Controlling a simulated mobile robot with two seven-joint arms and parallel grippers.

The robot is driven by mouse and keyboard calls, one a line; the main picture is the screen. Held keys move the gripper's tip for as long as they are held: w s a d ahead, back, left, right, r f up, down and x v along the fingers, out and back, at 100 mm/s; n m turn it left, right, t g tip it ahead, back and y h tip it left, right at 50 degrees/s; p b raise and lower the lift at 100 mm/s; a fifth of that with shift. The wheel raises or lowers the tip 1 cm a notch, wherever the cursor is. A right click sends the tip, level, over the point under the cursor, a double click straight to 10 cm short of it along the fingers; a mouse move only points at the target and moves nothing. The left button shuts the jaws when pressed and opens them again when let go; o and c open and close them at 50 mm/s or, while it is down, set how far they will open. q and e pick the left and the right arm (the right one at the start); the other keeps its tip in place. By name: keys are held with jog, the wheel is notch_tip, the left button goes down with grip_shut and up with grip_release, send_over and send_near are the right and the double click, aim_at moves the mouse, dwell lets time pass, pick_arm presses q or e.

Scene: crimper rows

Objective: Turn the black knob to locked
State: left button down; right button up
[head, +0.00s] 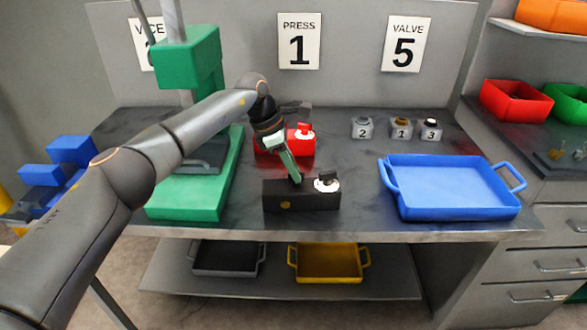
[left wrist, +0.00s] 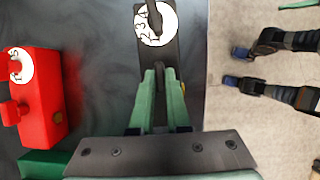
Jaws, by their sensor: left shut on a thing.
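A black block (head: 275,200) stands near the table's front edge. A white dial (head: 319,187) with numbers lies on its right part, and a black knob (head: 328,178) sits on the dial. In the left wrist view, the dial (left wrist: 143,26) and knob (left wrist: 154,16) show at the top, ahead of my fingers. My left gripper (head: 296,178), with green fingers, is at the block's middle, left of the knob and apart from it. In the left wrist view it (left wrist: 160,85) is shut on a narrow dark part of the block.
A red block (head: 297,143) with a red knob stands just behind. A green press (head: 185,200) is left, a blue tray (head: 450,190) right. Several small numbered pieces (head: 400,130) stand at the back right. Bare table lies between black block and blue tray.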

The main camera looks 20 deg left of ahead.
pick_arm(q)
jog(key=shift+d, duration=0.1)
jog(key=c, duration=0.9)
grip_release()
jog(key=v, duration=1.2)
jog(key=shift+s+r+b, duration=0.1)
jog(key=shift+r+b, duration=0.2)
jog(key=shift+b, duration=0.05)
